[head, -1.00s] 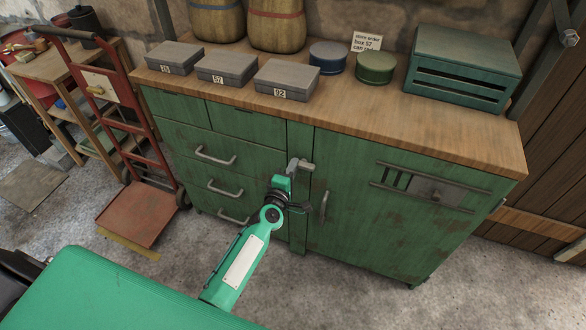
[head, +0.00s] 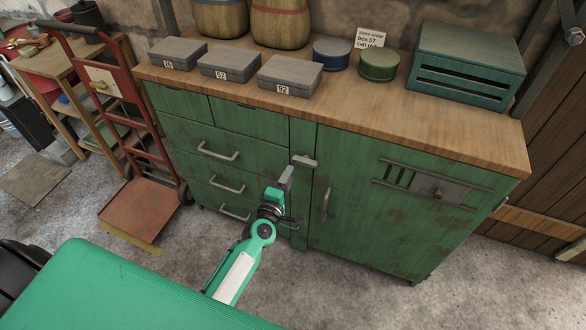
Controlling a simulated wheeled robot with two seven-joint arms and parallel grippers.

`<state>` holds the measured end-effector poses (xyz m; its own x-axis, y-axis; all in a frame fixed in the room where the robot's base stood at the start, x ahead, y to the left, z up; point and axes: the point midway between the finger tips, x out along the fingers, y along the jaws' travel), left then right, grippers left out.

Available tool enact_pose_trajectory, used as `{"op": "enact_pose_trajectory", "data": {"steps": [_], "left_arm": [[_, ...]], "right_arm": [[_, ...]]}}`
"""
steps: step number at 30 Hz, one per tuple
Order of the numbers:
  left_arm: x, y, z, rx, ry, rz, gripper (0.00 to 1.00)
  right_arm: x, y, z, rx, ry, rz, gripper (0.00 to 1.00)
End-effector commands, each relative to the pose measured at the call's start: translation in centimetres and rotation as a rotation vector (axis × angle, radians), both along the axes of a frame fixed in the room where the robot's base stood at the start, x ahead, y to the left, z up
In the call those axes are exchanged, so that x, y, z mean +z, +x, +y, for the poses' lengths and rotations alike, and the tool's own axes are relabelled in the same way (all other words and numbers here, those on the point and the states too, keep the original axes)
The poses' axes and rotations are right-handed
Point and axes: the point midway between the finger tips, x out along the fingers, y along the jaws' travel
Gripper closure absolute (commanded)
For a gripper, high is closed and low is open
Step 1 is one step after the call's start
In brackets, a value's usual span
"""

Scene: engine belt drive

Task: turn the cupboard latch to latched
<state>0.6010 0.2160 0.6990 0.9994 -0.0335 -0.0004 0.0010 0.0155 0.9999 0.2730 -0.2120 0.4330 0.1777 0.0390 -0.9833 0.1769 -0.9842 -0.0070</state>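The cupboard latch (head: 304,161) is a short grey bar near the top of the narrow green post, left of the cupboard door (head: 380,210). It lies nearly level, its right end reaching toward the door's edge. My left gripper (head: 287,176) is just below and left of the latch, in front of the post. Its grey fingers point up toward the latch's left end. I cannot tell whether they touch it, and the gap between the fingers is not clear. My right gripper is not in view.
The wooden top (head: 440,128) holds grey boxes (head: 290,76), round tins (head: 379,66) and a green slatted crate (head: 467,65). A door handle (head: 325,204) is right of my gripper, drawer handles (head: 218,152) left. A red hand truck (head: 140,205) stands left.

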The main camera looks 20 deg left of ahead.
Motion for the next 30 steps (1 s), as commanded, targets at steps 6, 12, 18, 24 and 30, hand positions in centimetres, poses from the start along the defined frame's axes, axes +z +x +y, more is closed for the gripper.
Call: {"op": "enact_pose_trajectory", "data": {"steps": [6, 12, 18, 24, 30], "left_arm": [[-0.2, -4.2, 0.1, -0.001, 0.001, 0.002, 0.63], [-0.1, -6.8, 0.2, 0.000, 0.001, 0.000, 0.63], [0.0, -7.9, 0.3, 0.000, 0.000, -0.001, 0.63], [0.0, -8.0, 0.3, 0.000, 0.000, -0.001, 0.63], [0.0, -8.0, 0.3, 0.000, 0.000, 0.000, 0.63]], "right_arm": [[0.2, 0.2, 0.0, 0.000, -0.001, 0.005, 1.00], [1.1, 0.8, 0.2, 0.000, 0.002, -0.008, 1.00], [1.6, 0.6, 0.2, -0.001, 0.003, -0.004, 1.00], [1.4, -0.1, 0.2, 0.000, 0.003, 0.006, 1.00], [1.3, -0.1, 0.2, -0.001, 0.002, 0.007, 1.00]]}}
